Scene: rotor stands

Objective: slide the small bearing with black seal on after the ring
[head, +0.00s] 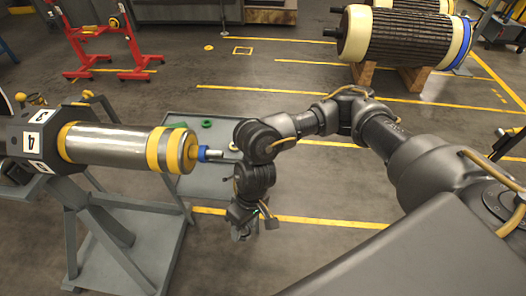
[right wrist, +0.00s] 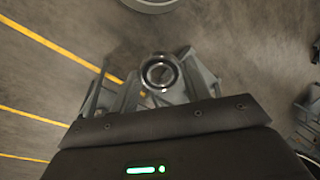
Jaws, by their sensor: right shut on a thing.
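My right gripper (head: 244,226) hangs below and to the right of the shaft tip in the head view, apart from it. In the right wrist view the right gripper (right wrist: 160,78) is shut on a small round bearing (right wrist: 160,68), silvery at the rim with a dark band inside. The bearing cannot be made out in the head view. The rotor (head: 112,145) lies level in its stand, with yellow bands on its body. My left gripper is not in view.
A grey tray table (head: 180,117) behind the shaft holds a green ring (head: 207,124) and other small parts. The grey rotor stand (head: 110,235) is below left. A red stand (head: 88,62) and a large rotor (head: 405,35) are farther back.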

